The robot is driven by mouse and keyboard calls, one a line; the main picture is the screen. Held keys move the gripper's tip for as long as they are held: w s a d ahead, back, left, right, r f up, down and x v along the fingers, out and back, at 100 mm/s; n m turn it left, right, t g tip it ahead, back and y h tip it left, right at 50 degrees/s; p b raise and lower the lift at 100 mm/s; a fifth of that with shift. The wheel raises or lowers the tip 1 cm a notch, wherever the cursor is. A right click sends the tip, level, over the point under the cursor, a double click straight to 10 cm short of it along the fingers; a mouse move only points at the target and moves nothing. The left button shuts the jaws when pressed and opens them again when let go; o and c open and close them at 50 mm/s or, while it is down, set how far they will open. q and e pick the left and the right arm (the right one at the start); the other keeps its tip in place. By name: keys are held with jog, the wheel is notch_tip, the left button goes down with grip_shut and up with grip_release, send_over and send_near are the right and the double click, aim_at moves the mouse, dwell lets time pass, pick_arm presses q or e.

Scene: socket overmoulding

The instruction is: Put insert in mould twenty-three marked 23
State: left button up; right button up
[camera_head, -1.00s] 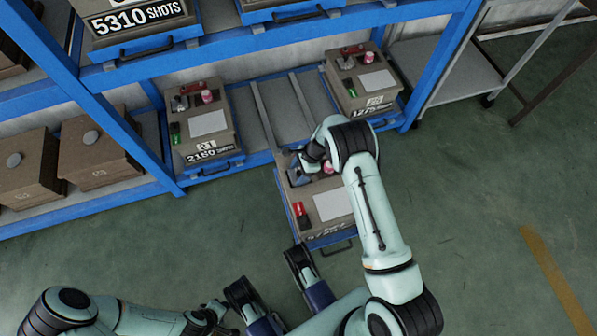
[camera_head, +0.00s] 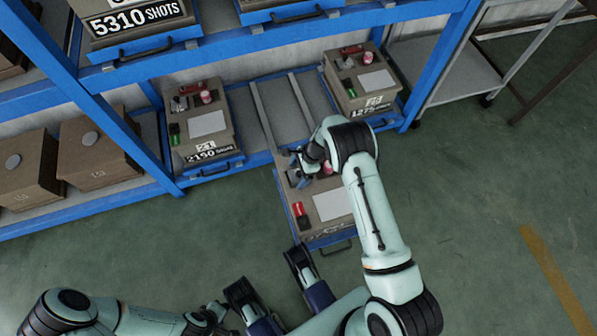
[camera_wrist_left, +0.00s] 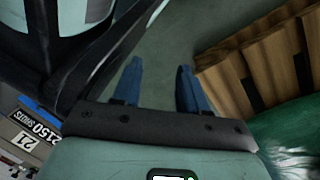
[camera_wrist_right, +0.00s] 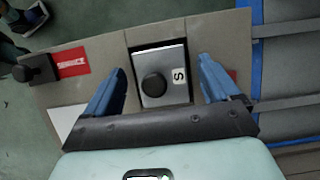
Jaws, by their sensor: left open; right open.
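A brown mould (camera_head: 333,225) sits on a pulled-out blue tray in front of the rack. Its front number plate is not readable, so I cannot tell if it is 23. In the right wrist view, a metal insert (camera_wrist_right: 166,90) with a round black knob and a sideways mark like an S lies in a dark recess of the mould. My right gripper (camera_wrist_right: 162,88) is open, one blue finger on each side of the insert, apart from it. In the head view my right arm partly hides this. My left gripper (camera_wrist_left: 160,88) is open and empty, low over the floor.
Moulds marked 21, 2150 shots (camera_head: 208,123), and 1275 shots (camera_head: 367,85) stand on the rack's lower level. A mould marked 5310 shots (camera_head: 135,18) is above. Brown moulds (camera_head: 95,155) stand at left. A pallet (camera_wrist_left: 255,75) shows in the left wrist view. Green floor is free at right.

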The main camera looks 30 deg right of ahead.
pick_arm(q)
jog(key=w+r+t+p, duration=0.2)
jog(key=w+r, duration=0.3)
jog(key=w, duration=0.1)
jog(key=shift+d+p, duration=0.4)
jog(key=shift+d, duration=0.05)
pick_arm(e)
jog(key=v, duration=1.2)
